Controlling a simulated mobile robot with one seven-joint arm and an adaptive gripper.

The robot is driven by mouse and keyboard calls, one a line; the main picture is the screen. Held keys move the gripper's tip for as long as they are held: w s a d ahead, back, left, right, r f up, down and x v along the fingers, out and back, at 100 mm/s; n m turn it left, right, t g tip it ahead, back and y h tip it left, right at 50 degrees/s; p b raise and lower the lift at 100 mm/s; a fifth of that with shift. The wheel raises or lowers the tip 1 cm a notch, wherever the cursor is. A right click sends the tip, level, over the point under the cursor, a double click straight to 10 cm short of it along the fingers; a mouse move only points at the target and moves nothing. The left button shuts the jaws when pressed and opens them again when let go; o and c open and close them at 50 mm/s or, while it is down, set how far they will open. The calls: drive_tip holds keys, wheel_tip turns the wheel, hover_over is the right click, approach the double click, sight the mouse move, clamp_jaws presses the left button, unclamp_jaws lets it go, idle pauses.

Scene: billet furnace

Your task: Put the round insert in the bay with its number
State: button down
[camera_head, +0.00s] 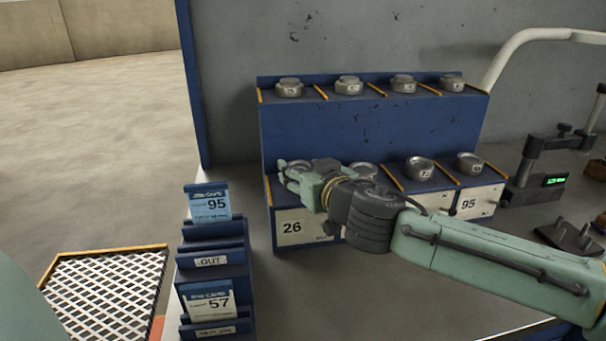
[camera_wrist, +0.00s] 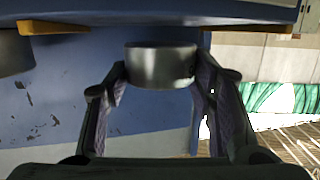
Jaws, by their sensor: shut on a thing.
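My gripper (camera_head: 297,180) is at the left bay of the lower tier of the blue rack (camera_head: 370,135). In the wrist view my gripper (camera_wrist: 160,85) is shut on a round grey metal insert (camera_wrist: 160,66). The insert's number is not visible, and I cannot tell whether it touches the bay. The left bay's label (camera_head: 303,228) reads 26; the right bay's label (camera_head: 480,202) reads 95. Other round inserts sit in the lower tier, including one third from left (camera_head: 420,168) and one at the right (camera_head: 470,163).
Several round inserts (camera_head: 348,85) stand on the upper tier between yellow dividers. A card holder (camera_head: 215,262) at left holds a card 95 (camera_head: 209,203) and a card 57 (camera_head: 208,300). A black gauge stand (camera_head: 535,165) is at right. A white mesh tray (camera_head: 100,290) lies at lower left.

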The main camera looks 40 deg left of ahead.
drive_tip(key=shift+f, duration=0.55)
drive_tip(key=shift+f, duration=0.2)
drive_tip(key=c, duration=0.7)
unclamp_jaws()
drive_tip(key=shift+r, duration=0.1)
drive_tip(key=shift+d, duration=0.25)
drive_tip(key=shift+b+v, duration=1)
drive_tip(key=shift+v, duration=4.85)
